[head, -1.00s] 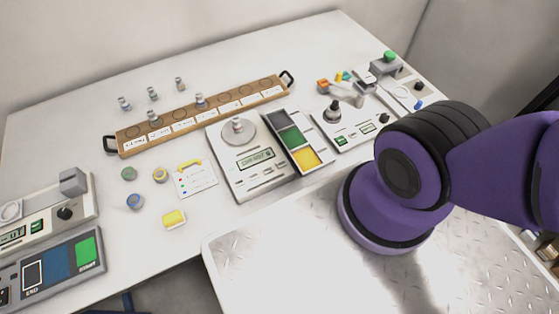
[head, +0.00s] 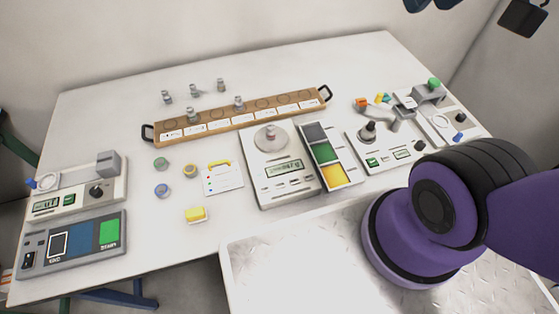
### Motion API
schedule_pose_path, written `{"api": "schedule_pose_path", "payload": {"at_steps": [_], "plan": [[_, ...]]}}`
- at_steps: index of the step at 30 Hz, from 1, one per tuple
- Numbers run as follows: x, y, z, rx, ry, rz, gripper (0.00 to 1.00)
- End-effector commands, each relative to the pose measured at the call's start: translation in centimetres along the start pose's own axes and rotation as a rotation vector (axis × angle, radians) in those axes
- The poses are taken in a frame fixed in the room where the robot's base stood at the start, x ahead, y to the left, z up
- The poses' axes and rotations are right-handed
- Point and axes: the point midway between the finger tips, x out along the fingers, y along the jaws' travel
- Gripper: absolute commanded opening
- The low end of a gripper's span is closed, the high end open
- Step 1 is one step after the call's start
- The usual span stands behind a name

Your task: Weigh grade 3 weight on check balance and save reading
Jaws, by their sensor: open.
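A balance (head: 283,190) with a round pan and a lit display stands at the table's middle; its digits are too small to read. A metal weight (head: 270,134) stands upright on its pan. A wooden rack (head: 241,124) behind it holds two weights (head: 239,104), with several empty round places. Three more weights (head: 195,91) stand behind the rack. Grade marks are unreadable, so I cannot tell which weight is grade 3. Two dark parts at the top right edge look like the spread fingers of my gripper (head: 475,20), cut off by the frame, empty and away from the weights.
A three-colour tray (head: 328,158) adjoins the balance's right side. Other instruments stand at right (head: 385,146) and left (head: 75,192), with a START/END panel (head: 72,243) at front left. Small discs, a card (head: 222,180) and a yellow block (head: 195,215) lie left of the balance.

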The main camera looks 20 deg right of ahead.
Motion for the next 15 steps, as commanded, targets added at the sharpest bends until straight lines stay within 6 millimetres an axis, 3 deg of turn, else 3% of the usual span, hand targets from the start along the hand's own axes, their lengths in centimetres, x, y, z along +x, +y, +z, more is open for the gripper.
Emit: {"api": "schedule_pose_path", "payload": {"at_steps": [1, 5, 15], "plan": [[0.00, 0.00, 0.00, 0.000, 0.000, 0.000, 0.29], [0.00, 0.00, 0.00, 0.000, 0.000, 0.000, 0.00], [0.00, 0.00, 0.00, 0.000, 0.000, 0.000, 0.00]]}}
